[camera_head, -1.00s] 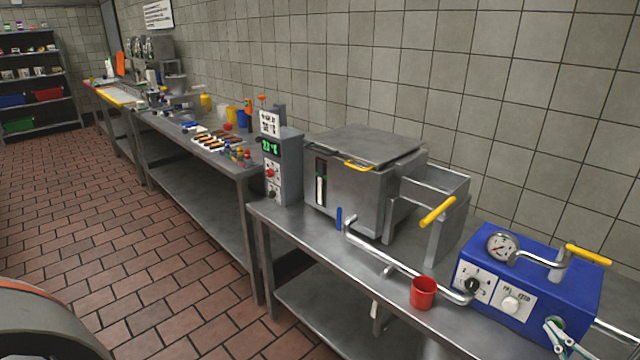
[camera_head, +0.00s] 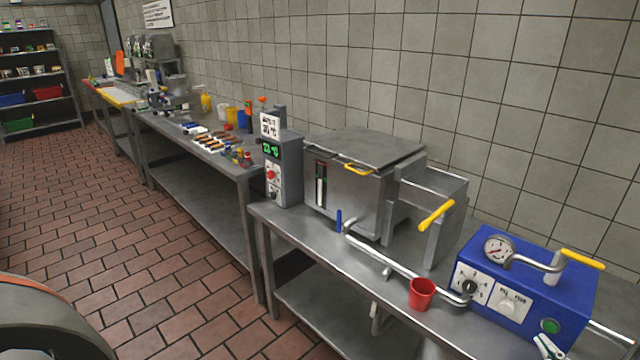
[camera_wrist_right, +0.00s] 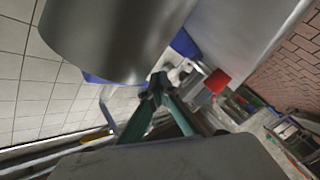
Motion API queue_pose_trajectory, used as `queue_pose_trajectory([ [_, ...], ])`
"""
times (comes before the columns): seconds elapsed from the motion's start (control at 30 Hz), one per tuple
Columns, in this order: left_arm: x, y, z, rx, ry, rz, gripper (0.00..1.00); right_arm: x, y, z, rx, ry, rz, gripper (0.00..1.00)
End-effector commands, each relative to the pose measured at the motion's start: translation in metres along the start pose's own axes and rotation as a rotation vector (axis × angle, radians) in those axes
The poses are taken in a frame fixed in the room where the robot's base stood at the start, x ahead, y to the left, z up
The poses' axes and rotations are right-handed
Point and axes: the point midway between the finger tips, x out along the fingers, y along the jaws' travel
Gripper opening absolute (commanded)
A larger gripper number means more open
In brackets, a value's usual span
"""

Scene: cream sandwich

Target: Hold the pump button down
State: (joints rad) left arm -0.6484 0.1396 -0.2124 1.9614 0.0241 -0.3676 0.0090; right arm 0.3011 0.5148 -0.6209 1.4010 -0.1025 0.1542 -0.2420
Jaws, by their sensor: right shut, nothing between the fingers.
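The blue pump box (camera_head: 478,260) stands at the right end of the near steel table. Its front has a dark selector knob (camera_head: 470,287), a white round button (camera_head: 508,306) and a green button (camera_head: 549,326); I cannot tell which is the pump button. A gauge (camera_head: 498,249) and a yellow-handled lever (camera_head: 582,259) are on top. My right gripper (camera_head: 546,345) is shut and empty, just below the green button and apparently clear of it. In the right wrist view its fingertips (camera_wrist_right: 157,82) meet. My left gripper is not in view.
A red cup (camera_head: 422,294) stands left of the pump under a bent steel pipe (camera_head: 405,268). A steel fryer (camera_head: 352,185) and grey control box (camera_head: 283,172) stand further left. A grey metal cylinder (camera_wrist_right: 110,35) looms close in the right wrist view.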

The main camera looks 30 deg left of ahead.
Motion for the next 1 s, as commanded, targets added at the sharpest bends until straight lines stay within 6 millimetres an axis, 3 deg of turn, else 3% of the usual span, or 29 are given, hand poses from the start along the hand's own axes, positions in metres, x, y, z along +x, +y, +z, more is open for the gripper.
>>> queue_pose_trajectory([
  [0.33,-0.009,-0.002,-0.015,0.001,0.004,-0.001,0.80,-0.020,-0.013,-0.015,0.001,0.000,0.000,0.00],
  [0.9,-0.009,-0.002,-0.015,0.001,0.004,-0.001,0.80,-0.021,-0.016,-0.015,0.001,-0.001,0.000,0.00],
  [1.0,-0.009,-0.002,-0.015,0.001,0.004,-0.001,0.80,-0.025,-0.026,-0.016,0.025,-0.010,-0.005,0.00],
])
